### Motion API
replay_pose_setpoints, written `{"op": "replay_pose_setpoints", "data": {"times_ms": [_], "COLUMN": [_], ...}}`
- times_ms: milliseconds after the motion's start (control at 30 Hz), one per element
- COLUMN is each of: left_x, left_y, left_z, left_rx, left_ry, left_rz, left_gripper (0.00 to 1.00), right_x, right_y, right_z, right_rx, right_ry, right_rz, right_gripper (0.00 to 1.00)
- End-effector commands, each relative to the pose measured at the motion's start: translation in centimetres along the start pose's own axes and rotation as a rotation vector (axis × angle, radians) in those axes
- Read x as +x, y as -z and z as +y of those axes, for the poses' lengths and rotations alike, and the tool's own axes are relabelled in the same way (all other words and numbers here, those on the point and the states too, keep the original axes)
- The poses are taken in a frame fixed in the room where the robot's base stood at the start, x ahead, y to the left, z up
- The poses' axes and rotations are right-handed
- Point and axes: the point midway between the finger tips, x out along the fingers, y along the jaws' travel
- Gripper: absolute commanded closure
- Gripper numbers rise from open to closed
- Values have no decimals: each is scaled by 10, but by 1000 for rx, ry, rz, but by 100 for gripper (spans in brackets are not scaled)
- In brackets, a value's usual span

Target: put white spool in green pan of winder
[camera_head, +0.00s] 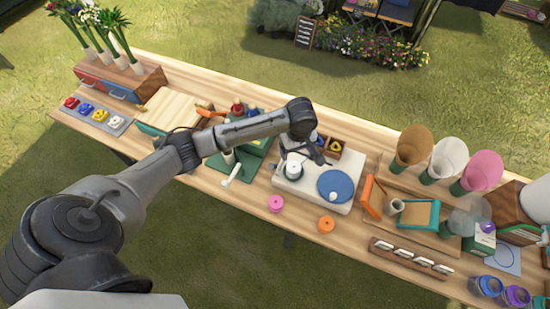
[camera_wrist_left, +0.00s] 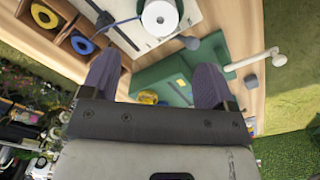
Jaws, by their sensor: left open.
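The white spool (camera_head: 294,169) sits in the green pan (camera_head: 289,178) on the left part of the white winder (camera_head: 315,199), under my left gripper in the head view. In the left wrist view the spool (camera_wrist_left: 160,18) shows from above, with the green pan's rim around it. My left gripper (camera_head: 306,157) is above the winder's back left side, its fingers partly hidden. My right gripper is not in view.
A blue disc (camera_head: 337,186) lies on the winder's right part. A pink spool (camera_head: 275,203) and an orange spool (camera_head: 326,224) stand in front. A wooden box (camera_wrist_left: 60,30) holds yellow and blue spools. A green device (camera_head: 250,158) stands left of the winder.

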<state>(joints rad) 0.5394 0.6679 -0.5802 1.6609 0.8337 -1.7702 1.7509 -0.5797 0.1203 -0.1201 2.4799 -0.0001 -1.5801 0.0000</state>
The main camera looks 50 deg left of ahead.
Motion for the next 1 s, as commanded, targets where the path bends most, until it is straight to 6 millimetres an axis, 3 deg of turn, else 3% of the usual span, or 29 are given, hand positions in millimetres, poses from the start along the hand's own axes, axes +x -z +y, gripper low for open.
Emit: {"op": "replay_pose_setpoints", "data": {"times_ms": [167,267,367,500,700,833,1000], "left_x": [1,14,36,61,70,65,54], "left_y": [-4,-23,-58,-117,-171,-186,-188], "left_z": [-2,-8,-24,-60,-123,-164,-207], "left_rx": [18,111,291,609,980,1145,1290], "left_ry": [-2,-14,-50,-141,-256,-277,-245], "left_rz": [-2,-12,-25,-29,45,124,215], "left_gripper": [20,20,20,20,20,20,20], "right_x": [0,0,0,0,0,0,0], "right_y": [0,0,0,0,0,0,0], "right_z": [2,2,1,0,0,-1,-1], "right_rx": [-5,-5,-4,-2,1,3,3], "right_ry": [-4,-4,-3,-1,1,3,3], "right_rz": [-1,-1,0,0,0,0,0], "right_gripper": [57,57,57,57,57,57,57]}}
